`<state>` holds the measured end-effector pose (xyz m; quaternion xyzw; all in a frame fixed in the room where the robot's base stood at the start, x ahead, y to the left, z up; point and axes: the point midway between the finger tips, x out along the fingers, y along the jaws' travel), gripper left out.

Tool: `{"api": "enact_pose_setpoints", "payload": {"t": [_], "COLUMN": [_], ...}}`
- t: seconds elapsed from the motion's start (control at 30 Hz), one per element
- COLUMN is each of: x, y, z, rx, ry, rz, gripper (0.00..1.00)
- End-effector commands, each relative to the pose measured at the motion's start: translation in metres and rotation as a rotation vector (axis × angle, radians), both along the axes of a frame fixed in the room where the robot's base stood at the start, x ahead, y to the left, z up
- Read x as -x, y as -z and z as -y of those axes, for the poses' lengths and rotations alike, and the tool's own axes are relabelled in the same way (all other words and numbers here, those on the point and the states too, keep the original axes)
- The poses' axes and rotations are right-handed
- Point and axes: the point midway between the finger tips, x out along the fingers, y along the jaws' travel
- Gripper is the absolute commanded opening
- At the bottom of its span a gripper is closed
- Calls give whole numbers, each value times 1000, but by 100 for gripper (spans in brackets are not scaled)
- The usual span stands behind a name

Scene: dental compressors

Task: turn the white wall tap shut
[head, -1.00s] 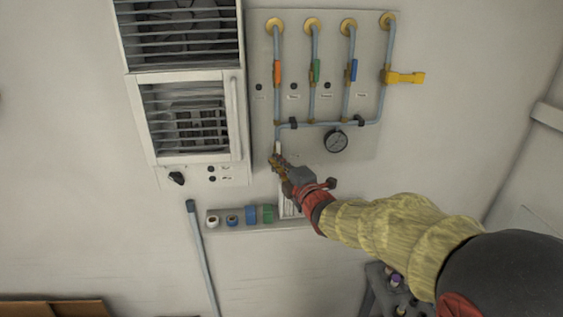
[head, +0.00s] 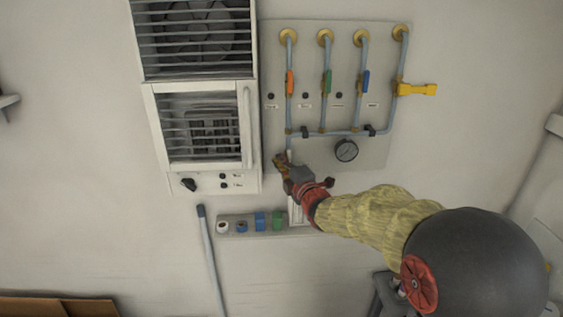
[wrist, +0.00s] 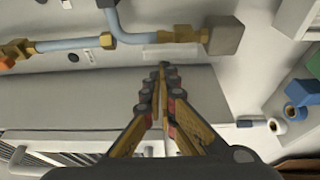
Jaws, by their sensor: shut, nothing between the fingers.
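A narrow white piece (head: 289,155), apparently the white wall tap, shows under the left pipe at the lower edge of the grey panel. My gripper (head: 279,160) is beside it and partly hides it. In the wrist view a pale strip (wrist: 170,52) lies just past the fingertips, beside a brass fitting (wrist: 182,34) and a grey block. I cannot tell whether that strip is the tap's handle. The gripper (wrist: 162,70) is shut and empty in the wrist view, its fingertips together. Whether they touch the tap is unclear.
The panel (head: 382,150) carries pipes with orange, green and blue handles, a yellow handle (head: 416,90) and a gauge (head: 346,150). A white vented unit (head: 253,182) stands to the left. Below are a shelf (head: 240,235) with several small rolls or cups, and a leaning pole (head: 212,262).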

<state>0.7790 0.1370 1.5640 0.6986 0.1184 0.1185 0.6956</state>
Motion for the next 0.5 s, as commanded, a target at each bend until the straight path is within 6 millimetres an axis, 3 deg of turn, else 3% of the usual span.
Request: {"api": "enact_pose_setpoints", "payload": {"t": [0.5], "x": [0], "y": [-1], "z": [3], "rx": [-74], "ry": [0], "rz": [2], "gripper": [0]}}
